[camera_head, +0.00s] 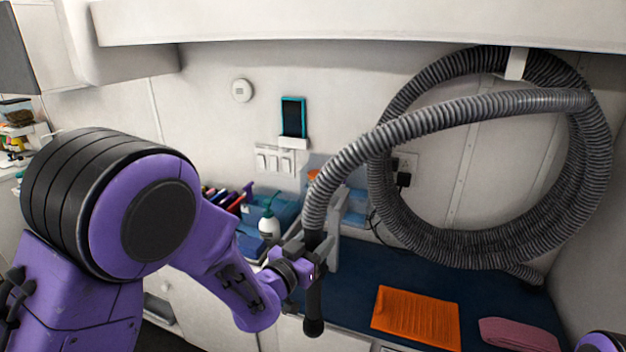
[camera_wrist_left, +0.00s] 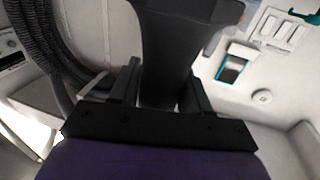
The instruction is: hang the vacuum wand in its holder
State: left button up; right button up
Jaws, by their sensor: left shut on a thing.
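The vacuum wand (camera_head: 313,300) is a short black tube with a rounded lower end, joined at its top to a grey ribbed hose (camera_head: 440,112). My left gripper (camera_head: 312,254) is shut on the wand, which hangs nearly upright over the counter's front edge. In the left wrist view, the black wand (camera_wrist_left: 170,40) sits between the two fingers of my left gripper (camera_wrist_left: 160,88). A light grey upright piece (camera_head: 334,252) stands just right of the wand; I cannot tell whether it is the holder or whether they touch. My right gripper is out of view.
The hose coils on the right wall from a white hook (camera_head: 516,64). The dark blue counter (camera_head: 365,275) bears an orange mat (camera_head: 416,318), a folded pink towel (camera_head: 518,335), a white bottle (camera_head: 269,225) and blue trays. A phone (camera_head: 293,117) is on the wall.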

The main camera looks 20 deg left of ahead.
pick_arm(q)
jog(key=w+a+r+p, duration=0.15)
jog(key=w+r, duration=0.25)
jog(key=r, duration=0.8)
jog(key=w+f+p, duration=0.1)
jog(key=w+f, duration=0.1)
jog(key=w, duration=1.2)
jog(key=shift+h, duration=0.3)
jog(key=shift+s+r, duration=0.15)
dwell(0.4)
